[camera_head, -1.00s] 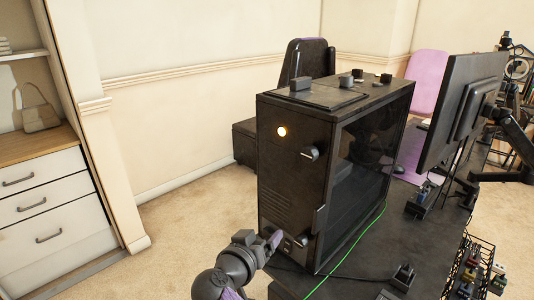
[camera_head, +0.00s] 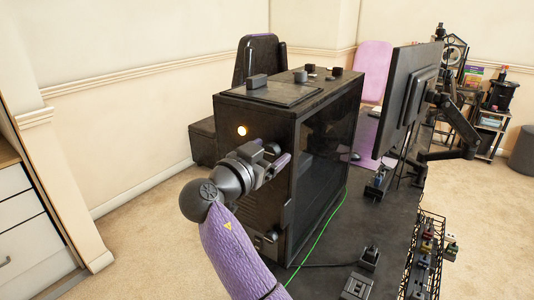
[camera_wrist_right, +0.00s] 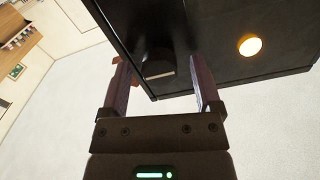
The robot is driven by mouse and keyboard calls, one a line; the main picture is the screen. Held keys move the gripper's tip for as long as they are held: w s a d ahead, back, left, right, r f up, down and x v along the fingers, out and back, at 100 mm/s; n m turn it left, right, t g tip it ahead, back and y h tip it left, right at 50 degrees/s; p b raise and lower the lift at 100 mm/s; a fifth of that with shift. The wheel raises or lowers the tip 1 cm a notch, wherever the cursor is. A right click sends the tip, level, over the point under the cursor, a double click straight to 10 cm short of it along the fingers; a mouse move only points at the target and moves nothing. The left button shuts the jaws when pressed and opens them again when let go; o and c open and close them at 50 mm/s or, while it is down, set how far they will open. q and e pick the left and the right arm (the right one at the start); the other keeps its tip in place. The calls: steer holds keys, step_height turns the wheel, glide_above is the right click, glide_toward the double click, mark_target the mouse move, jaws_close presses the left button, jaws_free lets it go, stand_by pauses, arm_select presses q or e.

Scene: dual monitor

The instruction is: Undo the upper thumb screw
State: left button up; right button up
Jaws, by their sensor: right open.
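The black computer case (camera_head: 254,110) stands on the dark desk, with a lit round button (camera_head: 241,130) on its narrow panel. The upper thumb screw, a dark knob, is largely hidden behind my right gripper (camera_head: 272,164) in the head view. In the right wrist view a dark round knob (camera_wrist_right: 158,66), which looks like this screw, shows between the two open fingers of the right gripper (camera_wrist_right: 163,82). I cannot tell whether either finger touches it. The lower thumb screw (camera_head: 271,236) is at the panel's bottom corner. My left gripper is not in view.
A monitor (camera_head: 405,100) on an arm stands to the right of the case. A green cable (camera_head: 318,238) runs along the desk beside the case. A wire basket (camera_head: 428,250) hangs at the desk's right edge.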

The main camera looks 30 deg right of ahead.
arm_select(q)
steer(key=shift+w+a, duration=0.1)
arm_select(e)
steer(key=c, duration=0.5)
jaws_close()
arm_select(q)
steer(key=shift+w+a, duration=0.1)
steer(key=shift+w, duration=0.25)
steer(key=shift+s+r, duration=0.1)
